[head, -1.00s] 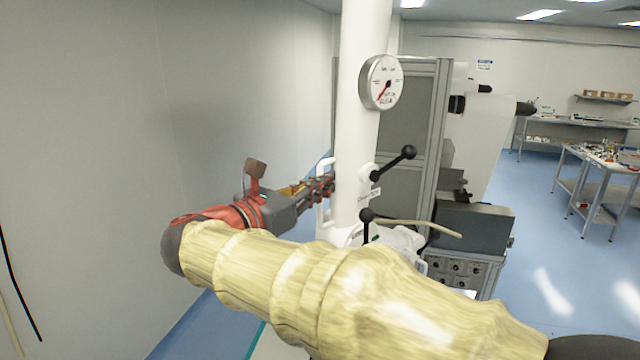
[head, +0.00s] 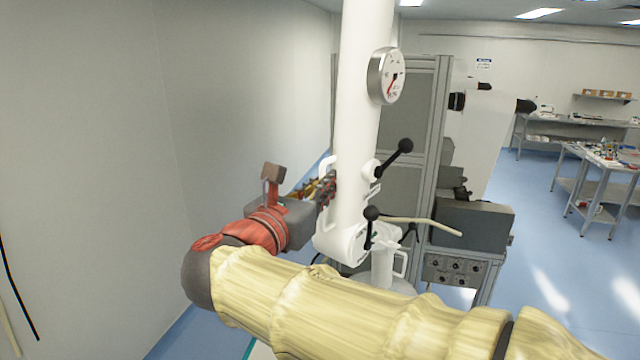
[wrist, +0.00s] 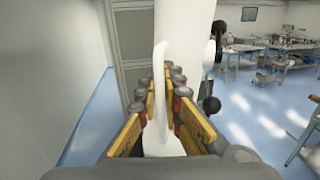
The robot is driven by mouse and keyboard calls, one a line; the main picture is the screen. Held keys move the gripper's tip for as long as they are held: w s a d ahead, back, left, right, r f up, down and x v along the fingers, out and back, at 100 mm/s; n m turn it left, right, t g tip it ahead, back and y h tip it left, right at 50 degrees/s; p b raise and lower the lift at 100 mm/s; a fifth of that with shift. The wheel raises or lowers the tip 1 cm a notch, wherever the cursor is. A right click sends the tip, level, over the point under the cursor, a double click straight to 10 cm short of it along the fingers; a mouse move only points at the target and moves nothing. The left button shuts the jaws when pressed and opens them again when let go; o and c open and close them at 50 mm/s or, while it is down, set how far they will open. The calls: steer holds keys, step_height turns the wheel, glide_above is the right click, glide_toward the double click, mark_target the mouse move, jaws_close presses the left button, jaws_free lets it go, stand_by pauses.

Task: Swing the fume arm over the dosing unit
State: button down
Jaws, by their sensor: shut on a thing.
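The fume arm (head: 357,140) is a thick white tube with a round gauge (head: 387,76) and black ball-ended levers (head: 395,158). It leans slightly, its lower joint (head: 343,242) to the left. A white hood-like part (head: 383,272) with a small handle shows below, partly hidden by my arm. My gripper (head: 327,188) is at the tube's left side. In the wrist view my gripper (wrist: 161,105) has its yellow-padded fingers shut on the fume arm's white loop handle (wrist: 159,80). I cannot tell for sure which thing is the dosing unit.
A grey machine box (head: 472,232) on a stand with knobs (head: 455,268) stands right of the tube. A tall grey framed cabinet (head: 425,120) is behind. A wall is close on the left. Blue floor (head: 545,240) is open at right, before benches (head: 600,172).

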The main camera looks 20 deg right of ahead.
steer(key=s, duration=0.1)
steer(key=s+n+t+y, duration=0.1)
steer(key=s, duration=0.1)
steer(key=shift+d+f+n+y+b, duration=0.15)
steer(key=shift+f+n+y+b, duration=0.05)
steer(key=shift+n+y+b, duration=0.15)
steer(key=shift+s+d, duration=0.2)
steer(key=shift+s, duration=0.4)
steer(key=shift+s+d, duration=0.15)
steer(key=shift+s, duration=0.4)
steer(key=c, duration=2.3)
jaws_free()
steer(key=shift+c, duration=0.2)
steer(key=shift+o, duration=0.3)
steer(key=shift+s+r, duration=0.1)
steer(key=shift+s, duration=0.1)
steer(key=shift+w, duration=0.1)
steer(key=v, duration=1.2)
